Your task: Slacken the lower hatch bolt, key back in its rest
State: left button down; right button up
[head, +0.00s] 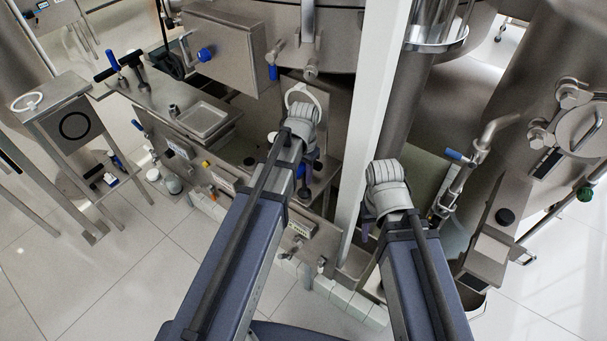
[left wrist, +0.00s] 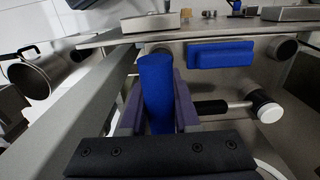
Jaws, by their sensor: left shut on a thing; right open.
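My left gripper (left wrist: 158,104) is shut on an upright blue handle (left wrist: 156,75) in the left wrist view. I cannot tell whether this handle is the key, and its lower part is hidden between the jaws. In the head view my left gripper (head: 304,165) is low in front of the steel machine, mostly hidden by its wrist. My right gripper (head: 368,222) is open beside the white post, its fingertips largely hidden. A round hatch (head: 581,130) with clamp-like bolts is on the tank at the right. The lower bolt (head: 540,138) sits at its left edge, away from both grippers.
A white post (head: 374,100) stands between my arms. In the left wrist view, a blue block (left wrist: 220,54) and a black rod with a white-rimmed knob (left wrist: 267,108) are right of the held handle. A steel bench with a tray (head: 203,120) is at the left.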

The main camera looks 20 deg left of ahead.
pick_arm(q)
jog(key=shift+f, duration=0.3)
jog(key=c, duration=0.6)
grip_release()
jog(key=shift+o, duration=0.2)
jog(key=shift+r, duration=0.2)
notch_tip(320, 180, up, 12)
jog(key=p, duration=1.1)
jog(key=shift+f+p, duration=0.2)
jog(key=shift+p, duration=0.15)
jog(key=s+d+f+y+b, duration=0.1)
jog(key=s+d+f+b, duration=0.2)
jog(key=s+d, duration=0.7)
jog(key=s, duration=0.4)
jog(key=shift+d+f+b, duration=0.25)
jog(key=shift+d+b, duration=0.1)
jog(key=shift+d, duration=0.05)
